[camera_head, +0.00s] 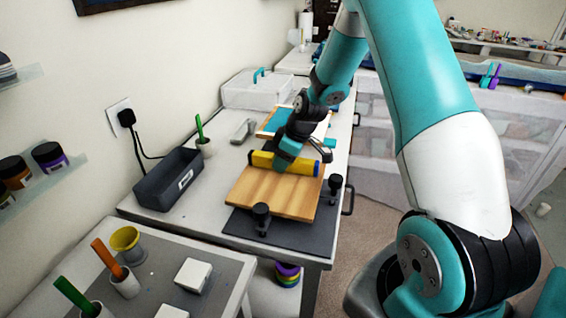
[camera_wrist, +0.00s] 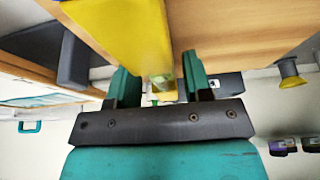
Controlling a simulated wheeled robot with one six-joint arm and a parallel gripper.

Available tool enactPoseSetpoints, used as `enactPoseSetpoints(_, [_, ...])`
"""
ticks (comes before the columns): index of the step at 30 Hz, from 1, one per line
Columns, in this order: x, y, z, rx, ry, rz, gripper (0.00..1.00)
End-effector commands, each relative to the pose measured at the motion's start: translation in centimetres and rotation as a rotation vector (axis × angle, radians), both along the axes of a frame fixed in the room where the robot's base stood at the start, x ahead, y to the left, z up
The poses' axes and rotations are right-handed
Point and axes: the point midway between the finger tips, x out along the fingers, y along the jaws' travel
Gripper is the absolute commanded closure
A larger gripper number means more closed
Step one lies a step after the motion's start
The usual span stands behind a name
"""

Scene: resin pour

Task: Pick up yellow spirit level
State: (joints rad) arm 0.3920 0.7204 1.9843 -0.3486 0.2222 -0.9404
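The yellow spirit level (camera_head: 304,165) lies across the wooden board (camera_head: 245,187) in the head view, with my gripper (camera_head: 285,156) down over its middle and hiding part of it. In the wrist view the level (camera_wrist: 130,28) is a broad yellow bar at the top, running down toward the gap between my two teal fingers. My gripper (camera_wrist: 158,68) looks open there, with the level between the fingers close to the left one and a narrow gap at the right one. Whether either finger touches it I cannot tell.
Black clamp knobs (camera_head: 262,217) stand at the board's front and right edges. A dark open bin (camera_head: 168,182) and a cup with a green stick (camera_head: 205,147) stand left. A clear box (camera_head: 252,92) stands behind. The floor right of the table is free.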

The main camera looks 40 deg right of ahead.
Motion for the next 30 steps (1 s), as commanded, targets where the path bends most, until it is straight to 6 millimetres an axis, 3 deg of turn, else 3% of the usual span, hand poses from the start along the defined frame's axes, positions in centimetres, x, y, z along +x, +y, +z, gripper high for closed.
enactPoseSetpoints(1, [0.0,0.0,0.0,0.000,0.000,0.000,0.66])
enactPoseSetpoints(5, [0.0,0.0,0.0,0.000,0.000,0.000,0.96])
enactPoseSetpoints(6, [0.0,0.0,0.0,0.000,0.000,0.000,0.98])
enactPoseSetpoints(14, [0.0,0.0,0.2,0.000,-0.001,0.000,1.00])
enactPoseSetpoints(19, [0.1,0.0,1.3,-0.001,-0.004,0.000,1.00])
enactPoseSetpoints(23, [0.1,-0.1,3.7,-0.003,-0.007,0.000,1.00])
enactPoseSetpoints(30, [0.1,-0.1,11.0,-0.004,-0.009,0.000,1.00])
